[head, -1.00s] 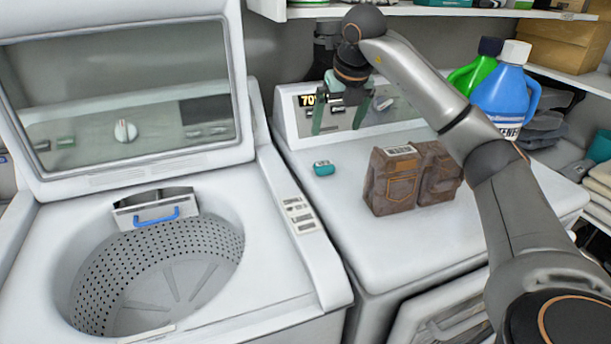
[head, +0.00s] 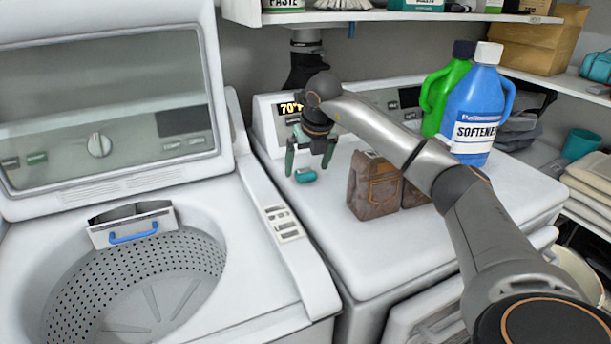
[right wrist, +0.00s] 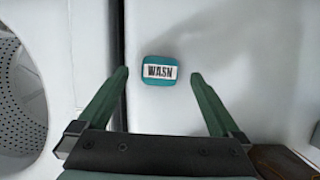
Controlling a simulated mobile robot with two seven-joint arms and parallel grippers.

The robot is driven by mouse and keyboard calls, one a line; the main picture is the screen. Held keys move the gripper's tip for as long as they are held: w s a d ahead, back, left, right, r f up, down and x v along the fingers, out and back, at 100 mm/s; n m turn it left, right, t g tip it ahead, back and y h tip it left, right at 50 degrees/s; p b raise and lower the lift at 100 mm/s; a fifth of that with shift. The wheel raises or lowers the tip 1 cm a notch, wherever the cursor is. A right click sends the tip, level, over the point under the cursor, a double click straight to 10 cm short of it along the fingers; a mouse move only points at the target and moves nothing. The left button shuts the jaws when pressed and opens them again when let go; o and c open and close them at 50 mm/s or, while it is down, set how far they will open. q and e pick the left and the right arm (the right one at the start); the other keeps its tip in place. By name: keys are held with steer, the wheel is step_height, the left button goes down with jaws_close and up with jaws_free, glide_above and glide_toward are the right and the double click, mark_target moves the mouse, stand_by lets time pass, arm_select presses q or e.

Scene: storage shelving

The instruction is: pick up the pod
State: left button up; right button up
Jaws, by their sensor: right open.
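In the right wrist view the open fingers (right wrist: 160,76) are wide apart, and I see no contact with the pod. My left gripper is not in view.
An open washer (head: 255,265) with a perforated drum stands left of the dryer (head: 400,250). A blue softener jug (head: 475,105) and a green jug (head: 440,95) stand behind. A shelf (head: 380,16) runs above.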

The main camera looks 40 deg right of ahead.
steer(key=shift+x, duration=1)
steer(key=c, duration=1.4)
steer(key=shift+r, duration=0.1)
